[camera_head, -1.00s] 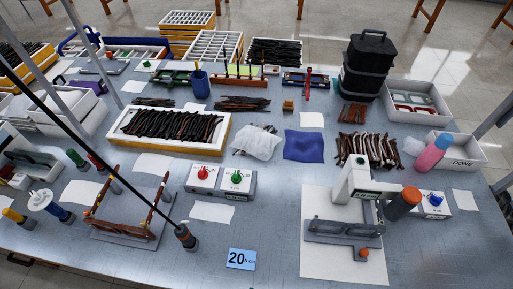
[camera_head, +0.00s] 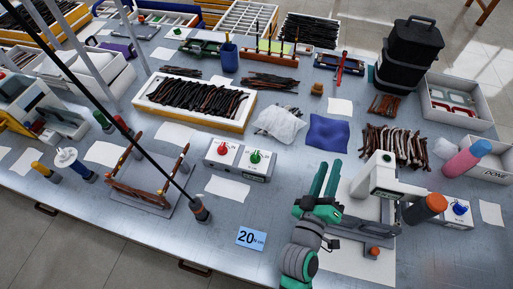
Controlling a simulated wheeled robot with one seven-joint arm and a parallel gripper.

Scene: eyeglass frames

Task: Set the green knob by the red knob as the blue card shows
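The red knob (camera_head: 223,149) and the green knob (camera_head: 255,156) sit side by side on top of white-and-grey boxes in the middle of the table, the green one on the right. Dial marks around the knobs are too small to read. The blue card (camera_head: 251,238) lies near the table's front edge, below the boxes, and reads "20 N·cm". My gripper (camera_head: 329,163) is to the right of the knobs, over the table beside the white press. Its two teal fingers point away from me with a gap between them, and nothing shows between them.
A white press (camera_head: 382,175) with an orange-ended cylinder stands right of my gripper. A blue-knob box (camera_head: 457,210) is at the right. A dark rod (camera_head: 200,210) stands on a base left of the card. A purple cloth (camera_head: 327,132) lies behind my gripper.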

